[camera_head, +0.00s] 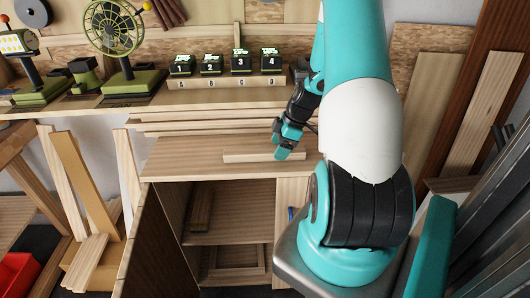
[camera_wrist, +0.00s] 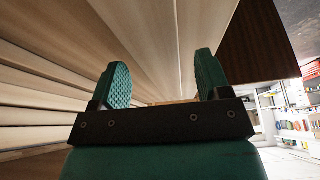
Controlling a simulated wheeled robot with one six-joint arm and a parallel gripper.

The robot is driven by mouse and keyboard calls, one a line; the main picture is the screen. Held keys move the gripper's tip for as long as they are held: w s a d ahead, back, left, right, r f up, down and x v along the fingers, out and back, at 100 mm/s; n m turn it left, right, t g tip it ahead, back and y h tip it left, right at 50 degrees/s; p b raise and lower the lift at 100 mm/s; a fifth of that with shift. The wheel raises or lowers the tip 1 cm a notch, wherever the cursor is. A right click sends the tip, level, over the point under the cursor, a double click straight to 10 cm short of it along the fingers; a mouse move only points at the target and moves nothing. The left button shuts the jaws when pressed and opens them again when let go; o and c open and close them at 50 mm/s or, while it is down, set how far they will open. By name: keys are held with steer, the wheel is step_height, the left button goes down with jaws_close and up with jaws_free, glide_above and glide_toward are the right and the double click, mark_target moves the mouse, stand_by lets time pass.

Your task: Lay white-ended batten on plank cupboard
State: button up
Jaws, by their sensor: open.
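A short pale batten (camera_head: 250,157) lies flat on the top of the plank cupboard (camera_head: 185,165), along its length. I cannot make out a clearly white end on it. My gripper (camera_head: 281,152) is low over the cupboard top, at the right part of the batten. In the wrist view my gripper (camera_wrist: 163,72) has its two teal fingers spread apart. A small strip of pale wood (camera_wrist: 178,101) shows between the finger bases; I cannot tell whether it is the batten. Neither finger is seen pressing on it.
Stacked planks (camera_head: 210,124) lie behind the cupboard top. A shelf above holds numbered blocks (camera_head: 240,64) and a green fan (camera_head: 115,30). Several battens (camera_head: 75,170) lean at the left, near a red bin (camera_head: 16,272). The cupboard top left of the batten is clear.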

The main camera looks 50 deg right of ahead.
mark_target(265, 150)
steer(key=w+a+p, duration=0.1)
steer(key=w+a, duration=0.1)
steer(key=w, duration=0.1)
steer(key=shift+a+f, duration=0.15)
steer(key=shift+a, duration=0.25)
steer(key=shift+w+f, duration=0.1)
steer(key=shift+f, duration=0.3)
steer(key=c, duration=1.2)
steer(key=shift+o, duration=0.2)
steer(key=shift+s+a+r+b, duration=0.25)
steer(key=shift+b, duration=0.05)
step_height(265, 150, up, 7)
steer(key=shift+s+a+f+b, duration=0.1)
steer(key=shift+f+b, duration=0.1)
steer(key=shift+b, duration=0.55)
steer(key=s+a+b, duration=1.2)
steer(key=a+b, duration=0.2)
steer(key=b, duration=0.2)
steer(key=shift+s+a, duration=0.2)
steer(key=shift+a, duration=0.05)
